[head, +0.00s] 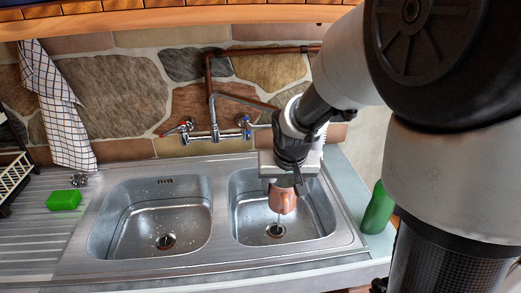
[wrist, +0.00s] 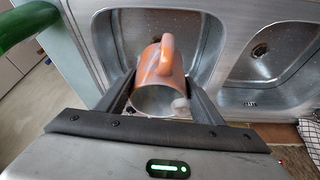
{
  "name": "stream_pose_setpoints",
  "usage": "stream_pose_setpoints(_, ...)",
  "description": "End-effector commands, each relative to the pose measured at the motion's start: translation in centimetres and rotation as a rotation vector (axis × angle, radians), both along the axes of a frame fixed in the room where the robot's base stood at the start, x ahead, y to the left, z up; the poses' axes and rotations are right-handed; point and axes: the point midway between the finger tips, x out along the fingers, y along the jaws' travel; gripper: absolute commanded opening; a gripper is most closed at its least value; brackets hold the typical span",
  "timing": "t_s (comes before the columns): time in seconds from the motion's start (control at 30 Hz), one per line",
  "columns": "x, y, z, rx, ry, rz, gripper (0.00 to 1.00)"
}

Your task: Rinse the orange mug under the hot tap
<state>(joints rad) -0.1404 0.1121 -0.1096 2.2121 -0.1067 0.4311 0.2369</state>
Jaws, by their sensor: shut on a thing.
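The orange mug (head: 282,199) is held over the right sink basin (head: 318,212), above its drain. My gripper (head: 284,184) is shut on it, and the wrist view shows one finger on each side of the mug (wrist: 151,76), with its handle on top. A thin pale streak shows under the mug; I cannot tell if it is water. A red-marked tap handle (head: 180,128) and a blue-marked one (head: 243,122) are on the wall mixer. My arm hides part of the mixer's right side, and the spout's outlet is not clear.
The left basin (head: 150,222) is empty. A green sponge (head: 64,200) lies on the drainboard (head: 30,235), near a dish rack (head: 14,178). A checked towel (head: 58,105) hangs at left. A green bottle (head: 378,208) stands right of the sink.

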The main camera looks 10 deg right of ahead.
Motion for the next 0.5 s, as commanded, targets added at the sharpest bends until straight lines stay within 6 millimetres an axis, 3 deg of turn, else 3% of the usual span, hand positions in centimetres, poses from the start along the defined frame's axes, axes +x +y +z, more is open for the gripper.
stream_pose_setpoints(0.5, 5.1, -1.1, -1.1, 0.0, -0.001, -0.001, 0.29)
